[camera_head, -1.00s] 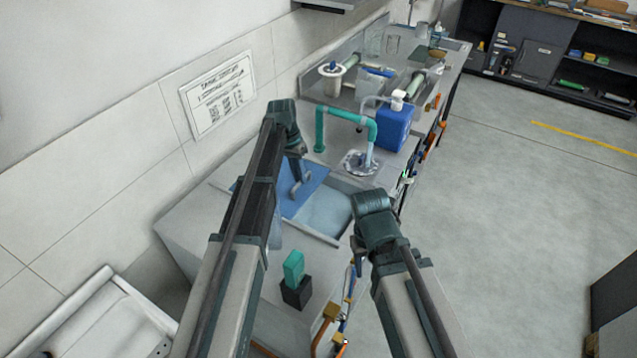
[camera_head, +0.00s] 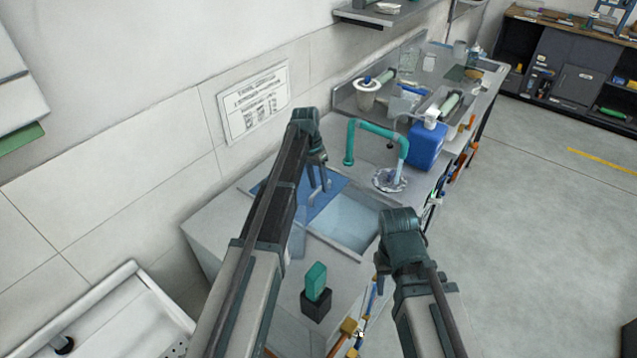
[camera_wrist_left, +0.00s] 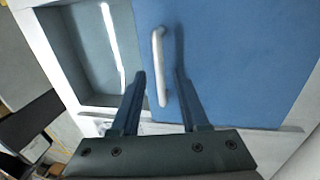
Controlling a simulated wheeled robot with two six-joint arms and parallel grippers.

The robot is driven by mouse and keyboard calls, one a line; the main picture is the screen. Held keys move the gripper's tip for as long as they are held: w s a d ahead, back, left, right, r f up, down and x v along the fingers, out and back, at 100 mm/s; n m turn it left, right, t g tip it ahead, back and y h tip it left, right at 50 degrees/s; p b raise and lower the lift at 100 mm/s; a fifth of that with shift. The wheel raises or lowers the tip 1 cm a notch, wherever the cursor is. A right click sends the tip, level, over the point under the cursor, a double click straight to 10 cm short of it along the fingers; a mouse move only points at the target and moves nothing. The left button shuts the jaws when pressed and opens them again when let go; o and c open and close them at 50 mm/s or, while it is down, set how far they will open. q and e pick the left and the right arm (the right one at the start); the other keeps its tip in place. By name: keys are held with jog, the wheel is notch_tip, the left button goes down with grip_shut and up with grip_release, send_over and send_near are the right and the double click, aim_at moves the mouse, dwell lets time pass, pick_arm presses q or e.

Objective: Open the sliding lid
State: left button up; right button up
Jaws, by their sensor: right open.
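The blue sliding lid (camera_head: 330,203) lies flat over the wall-side part of a recess in the bench top. In the left wrist view the lid (camera_wrist_left: 240,60) fills the right half, with a pale bar handle (camera_wrist_left: 158,62) standing on it. The uncovered part of the recess (camera_head: 352,222) shows beside it as a pale blue well. My left gripper (camera_head: 320,180) is over the lid. In the left wrist view its open fingers (camera_wrist_left: 160,78) are on either side of the handle's near end, with gaps visible. My right gripper (camera_head: 402,232) is by the bench's front edge; its fingertips are hidden.
A teal pipe tap (camera_head: 378,130) and a blue jug (camera_head: 427,148) stand beyond the recess. A teal block in a black holder (camera_head: 317,305) stands on the near bench. Orange and blue tools hang along the front edge. Floor (camera_head: 540,240) at right is clear.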

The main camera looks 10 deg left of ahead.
pick_arm(q)
jog(key=shift+r, duration=0.15)
notch_tip(320, 180, up, 13)
jog(key=w+a+p, duration=0.1)
jog(key=a+p, duration=0.1)
jog(key=p, duration=1.1)
jog(key=shift+a+r+p, duration=0.15)
jog(key=shift+a+p, duration=0.1)
jog(key=shift+p, duration=0.05)
jog(key=s+d+f+y+b, duration=0.1)
jog(key=s+d, duration=0.4)
jog(key=s, duration=0.5)
jog(key=s+d+f+y+b, duration=0.1)
jog(key=s+d, duration=0.4)
jog(key=s, duration=0.5)
jog(key=s+d+f+y+b, duration=0.1)
jog(key=s+d+f+b, duration=0.2)
jog(key=s, duration=0.8)
jog(key=d+f, duration=0.1)
jog(key=d, duration=0.1)
jog(key=shift+d+n+t+b, duration=0.3)
jog(key=shift+d+n, duration=0.1)
